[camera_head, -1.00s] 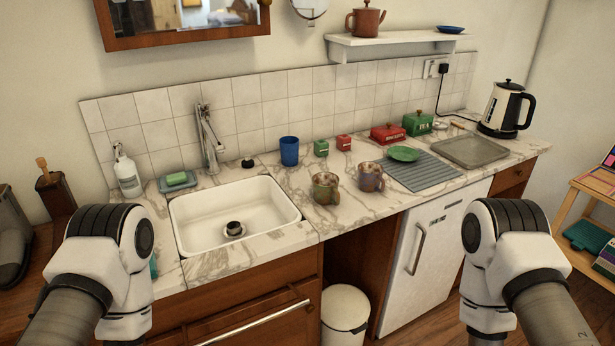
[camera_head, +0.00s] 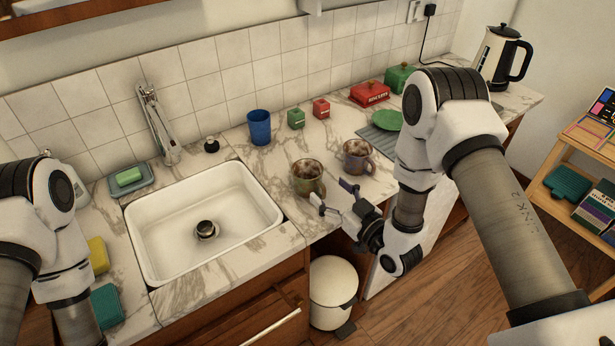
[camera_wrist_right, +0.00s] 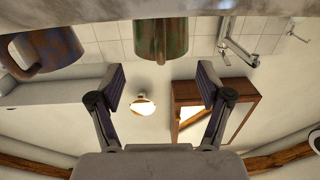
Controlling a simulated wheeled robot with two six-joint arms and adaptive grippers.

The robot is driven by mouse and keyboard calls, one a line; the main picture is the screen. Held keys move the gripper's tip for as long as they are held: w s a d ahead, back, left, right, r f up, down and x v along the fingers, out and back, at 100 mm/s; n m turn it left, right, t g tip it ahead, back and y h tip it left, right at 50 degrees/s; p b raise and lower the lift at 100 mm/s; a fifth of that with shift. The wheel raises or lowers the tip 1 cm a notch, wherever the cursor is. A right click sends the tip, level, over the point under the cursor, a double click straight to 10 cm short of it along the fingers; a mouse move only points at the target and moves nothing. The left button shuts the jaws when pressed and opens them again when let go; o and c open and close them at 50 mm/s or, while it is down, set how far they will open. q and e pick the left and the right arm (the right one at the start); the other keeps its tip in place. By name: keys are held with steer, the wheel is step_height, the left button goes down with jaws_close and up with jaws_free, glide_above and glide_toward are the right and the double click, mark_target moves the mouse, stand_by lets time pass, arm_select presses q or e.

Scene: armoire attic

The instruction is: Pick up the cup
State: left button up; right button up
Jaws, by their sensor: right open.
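A green-brown mug (camera_head: 308,179) stands upright on the marble counter, right of the sink. A purple-brown mug (camera_head: 357,158) stands just right of it, and a blue cup (camera_head: 259,128) stands farther back near the tiles. My right gripper (camera_head: 331,195) is open and empty at the counter's front edge, apart from the mugs. In the right wrist view, which is upside down, the green-brown mug (camera_wrist_right: 161,40) lies ahead between the open fingers (camera_wrist_right: 162,86), and the purple-brown mug (camera_wrist_right: 48,50) is off to the left. My left arm shows at the left; its gripper is out of view.
The white sink (camera_head: 150,232) is left of the mugs. Green (camera_head: 296,118) and red (camera_head: 321,108) small boxes, a red tin (camera_head: 370,94) and a green plate (camera_head: 387,120) stand behind. A kettle (camera_head: 500,60) is far right. A white bin (camera_head: 332,290) stands below the counter.

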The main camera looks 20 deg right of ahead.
mark_target(324, 187)
steer(key=x, duration=0.4)
steer(key=shift+f+p, duration=0.2)
steer(key=shift+p, duration=0.2)
steer(key=shift+s+r, duration=0.1)
steer(key=shift+s, duration=0.15)
steer(key=shift+w, duration=0.15)
jaws_close()
